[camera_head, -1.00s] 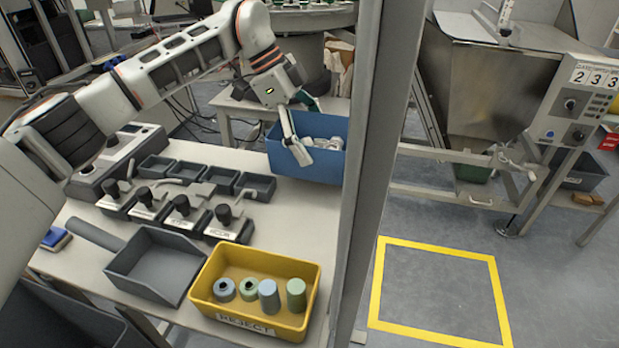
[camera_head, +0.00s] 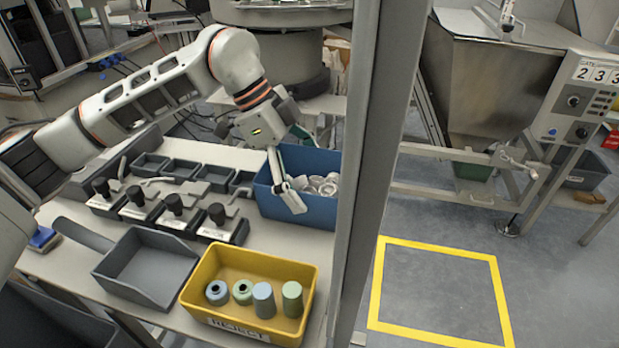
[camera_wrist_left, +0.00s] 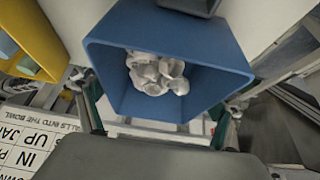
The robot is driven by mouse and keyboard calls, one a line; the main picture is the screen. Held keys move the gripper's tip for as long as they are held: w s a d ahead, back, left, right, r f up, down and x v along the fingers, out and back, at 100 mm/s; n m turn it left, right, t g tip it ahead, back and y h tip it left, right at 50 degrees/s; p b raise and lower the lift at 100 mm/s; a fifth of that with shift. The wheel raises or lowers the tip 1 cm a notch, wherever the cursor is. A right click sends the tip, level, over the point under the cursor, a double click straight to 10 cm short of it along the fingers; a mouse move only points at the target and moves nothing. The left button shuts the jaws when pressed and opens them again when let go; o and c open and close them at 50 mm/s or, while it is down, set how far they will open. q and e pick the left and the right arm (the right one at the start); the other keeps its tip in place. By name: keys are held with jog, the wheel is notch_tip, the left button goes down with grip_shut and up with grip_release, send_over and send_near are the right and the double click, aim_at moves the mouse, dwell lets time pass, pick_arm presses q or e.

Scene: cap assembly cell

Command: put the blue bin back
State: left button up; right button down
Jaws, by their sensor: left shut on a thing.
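The blue bin (camera_head: 300,208) is at the right end of the worktable in the head view, beside the grey post that hides its right end. It holds several white caps (camera_head: 322,186). My left gripper (camera_head: 297,180) is shut on the bin, with one finger down its near outer side; the far finger is mostly hidden. In the left wrist view the blue bin (camera_wrist_left: 150,108) sits between the two fingers, its mouth facing the camera and white caps (camera_wrist_left: 158,74) inside. I cannot tell whether its bottom touches the table. My right gripper is not in view.
A yellow reject bin (camera_head: 217,322) with green and blue pieces stands at the table front, beside a grey scoop (camera_head: 147,268). Black-knobbed fixtures (camera_head: 172,205) and small grey trays stand left of the blue bin. A yellow floor square (camera_head: 436,339) beyond the post is empty.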

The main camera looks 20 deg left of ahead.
pick_arm(q)
jog(key=shift+r, duration=0.1)
jog(key=o, duration=1.3)
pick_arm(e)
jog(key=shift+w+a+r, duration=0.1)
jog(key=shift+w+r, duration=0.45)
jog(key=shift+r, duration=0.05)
pick_arm(q)
jog(key=p+v, duration=0.3)
jog(key=v, duration=0.9)
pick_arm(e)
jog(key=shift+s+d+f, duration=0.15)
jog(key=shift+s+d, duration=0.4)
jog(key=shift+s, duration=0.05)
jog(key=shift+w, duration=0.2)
